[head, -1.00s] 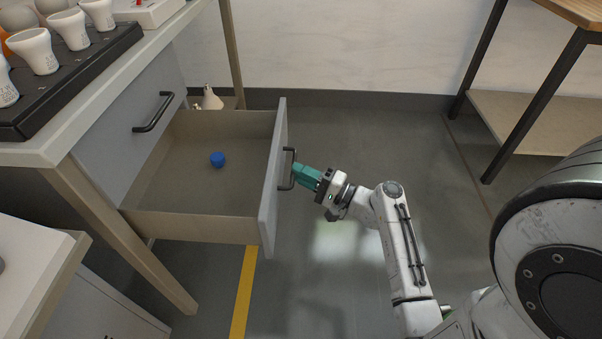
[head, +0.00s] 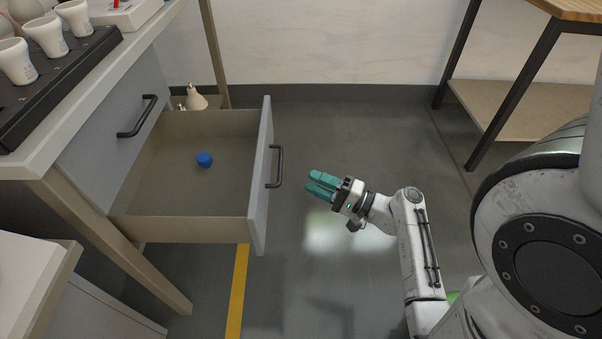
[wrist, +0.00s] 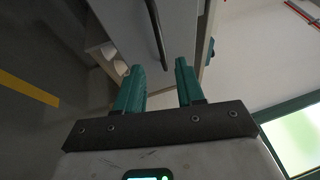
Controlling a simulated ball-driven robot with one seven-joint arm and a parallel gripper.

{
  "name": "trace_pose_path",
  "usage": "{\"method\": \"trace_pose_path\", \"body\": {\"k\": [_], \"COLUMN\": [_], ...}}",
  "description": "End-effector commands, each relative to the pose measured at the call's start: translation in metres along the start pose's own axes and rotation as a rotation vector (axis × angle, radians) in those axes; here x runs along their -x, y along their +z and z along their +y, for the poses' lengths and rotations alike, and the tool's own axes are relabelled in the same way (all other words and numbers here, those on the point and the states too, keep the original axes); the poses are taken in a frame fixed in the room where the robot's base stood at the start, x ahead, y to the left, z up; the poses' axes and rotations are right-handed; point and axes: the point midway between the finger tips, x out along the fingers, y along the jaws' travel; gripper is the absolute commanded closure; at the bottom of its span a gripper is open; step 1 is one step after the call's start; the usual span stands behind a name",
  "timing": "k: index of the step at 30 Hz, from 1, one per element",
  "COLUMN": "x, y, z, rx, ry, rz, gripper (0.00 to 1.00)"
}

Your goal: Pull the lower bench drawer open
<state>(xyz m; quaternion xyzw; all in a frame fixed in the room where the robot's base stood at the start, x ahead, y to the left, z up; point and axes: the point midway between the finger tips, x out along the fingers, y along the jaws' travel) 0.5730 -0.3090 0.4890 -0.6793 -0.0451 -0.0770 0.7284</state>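The lower bench drawer (head: 233,225) stands pulled well out of the bench, its grey front facing right. Its dark bar handle (head: 275,166) is on that front, and it also shows in the wrist view (wrist: 155,28) beyond the fingers. My gripper (head: 314,186) is to the right of the handle, apart from it, with its teal fingers spread and nothing between them. The wrist view also shows the gap between the two fingertips (wrist: 160,68). A small blue object (head: 204,160) lies inside the drawer.
The upper drawer (head: 112,140) is shut. A black tray (head: 60,75) with white bulbs or cups stands on the bench top. A whitish bulb-shaped thing (head: 195,98) sits behind the open drawer. A table with a shelf (head: 510,112) stands at the right. The floor between is clear.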

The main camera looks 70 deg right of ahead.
Motion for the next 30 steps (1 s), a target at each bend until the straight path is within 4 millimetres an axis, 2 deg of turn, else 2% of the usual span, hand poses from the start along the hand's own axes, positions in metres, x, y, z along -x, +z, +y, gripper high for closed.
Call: {"method": "trace_pose_path", "body": {"k": [3,9,27,30], "x": [0.015,0.025,0.025,0.016], "y": [0.0,0.0,0.0,0.014], "z": [0.0,0.0,0.0,0.01], "rx": [-0.001,-0.001,0.0,0.016], "ry": [0.001,0.001,0.0,0.051], "rz": [0.001,0.0,-0.001,-0.056], "gripper": [0.62,0.62,0.62,0.62]}}
